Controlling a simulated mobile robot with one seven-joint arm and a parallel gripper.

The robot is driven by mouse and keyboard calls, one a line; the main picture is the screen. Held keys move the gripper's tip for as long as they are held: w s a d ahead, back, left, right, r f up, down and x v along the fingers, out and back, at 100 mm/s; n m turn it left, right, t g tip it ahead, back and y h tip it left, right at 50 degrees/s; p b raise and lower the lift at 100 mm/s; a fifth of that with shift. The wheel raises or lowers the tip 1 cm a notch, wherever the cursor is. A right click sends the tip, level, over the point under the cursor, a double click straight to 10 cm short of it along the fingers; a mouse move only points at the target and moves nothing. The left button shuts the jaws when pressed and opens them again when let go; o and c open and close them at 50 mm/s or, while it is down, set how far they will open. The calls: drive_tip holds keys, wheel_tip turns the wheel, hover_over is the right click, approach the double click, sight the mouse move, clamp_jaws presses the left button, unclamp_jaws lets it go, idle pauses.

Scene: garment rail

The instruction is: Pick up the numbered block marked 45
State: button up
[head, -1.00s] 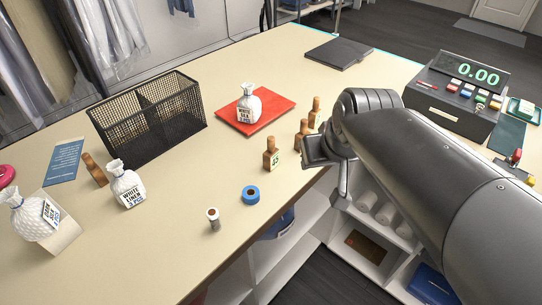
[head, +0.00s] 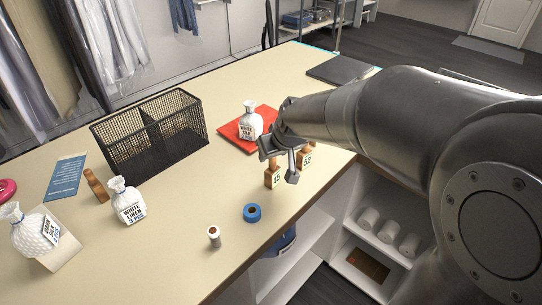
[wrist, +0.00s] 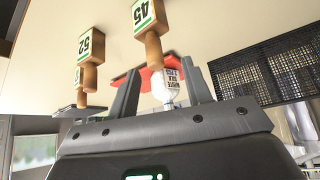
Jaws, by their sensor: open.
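The block marked 45 (head: 272,181) is a wooden peg-shaped piece with a green-bordered number label. It stands near the front edge of the counter, its upper part partly covered by my gripper (head: 279,162). My gripper is open and empty, just above and beside it. In the wrist view, block 45 (wrist: 147,16) appears at the top, beyond the two fingers (wrist: 163,88) and not between them. A similar block marked 52 (head: 306,160) stands to its right, and it also shows in the wrist view (wrist: 90,45).
A third block (wrist: 78,76) is partly hidden behind 52. A white bag (head: 251,122) sits on a red mat (head: 232,131) behind my gripper. A black mesh basket (head: 150,130) stands left. A blue tape roll (head: 252,213) and a small spool (head: 214,236) lie nearer the front.

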sight(272, 170)
drive_tip(key=shift+d+x, duration=0.2)
drive_tip(key=shift+x, duration=2.65)
drive_tip(key=shift+c, duration=0.5)
clamp_jaws()
